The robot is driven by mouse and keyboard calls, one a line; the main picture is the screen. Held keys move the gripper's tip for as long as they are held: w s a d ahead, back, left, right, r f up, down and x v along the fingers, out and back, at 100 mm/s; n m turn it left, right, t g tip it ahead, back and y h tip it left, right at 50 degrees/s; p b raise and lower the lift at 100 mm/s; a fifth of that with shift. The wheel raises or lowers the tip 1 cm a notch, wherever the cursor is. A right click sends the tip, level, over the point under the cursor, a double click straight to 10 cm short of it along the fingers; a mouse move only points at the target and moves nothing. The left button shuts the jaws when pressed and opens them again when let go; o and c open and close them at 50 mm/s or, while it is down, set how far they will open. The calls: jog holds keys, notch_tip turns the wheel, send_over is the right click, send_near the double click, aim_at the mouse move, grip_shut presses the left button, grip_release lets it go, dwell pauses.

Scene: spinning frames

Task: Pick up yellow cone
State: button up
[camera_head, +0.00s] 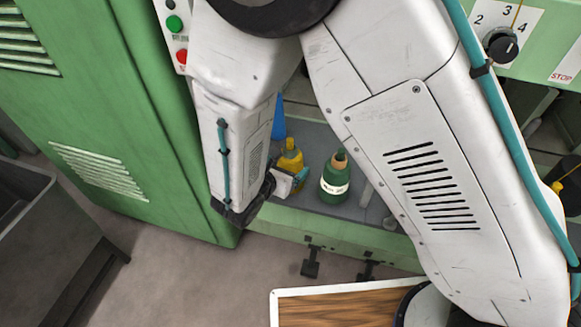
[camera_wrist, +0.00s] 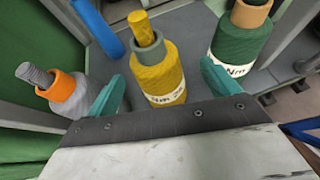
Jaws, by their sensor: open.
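The yellow cone (camera_wrist: 160,72) stands in the wrist view between the two teal fingers of my gripper (camera_wrist: 160,90), its labelled lower part nearest the palm and a yellow tip pointing away. The fingers are apart, one on each side of it, and I cannot tell whether either touches it. In the head view the yellow cone (camera_head: 290,157) stands on a grey shelf, partly hidden behind my gripper (camera_head: 291,182).
A green cone (camera_wrist: 241,38) stands close on the right, also in the head view (camera_head: 335,178). A grey cone with an orange band (camera_wrist: 67,92) is at left. A green machine cabinet (camera_head: 110,120) stands left of the shelf (camera_head: 310,205).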

aim_at(287, 160)
jog(key=x, duration=0.5)
jog(key=shift+w+a+r, duration=0.15)
jog(key=shift+w+a, duration=0.05)
jog(key=shift+a, duration=0.05)
jog(key=c, duration=1.8)
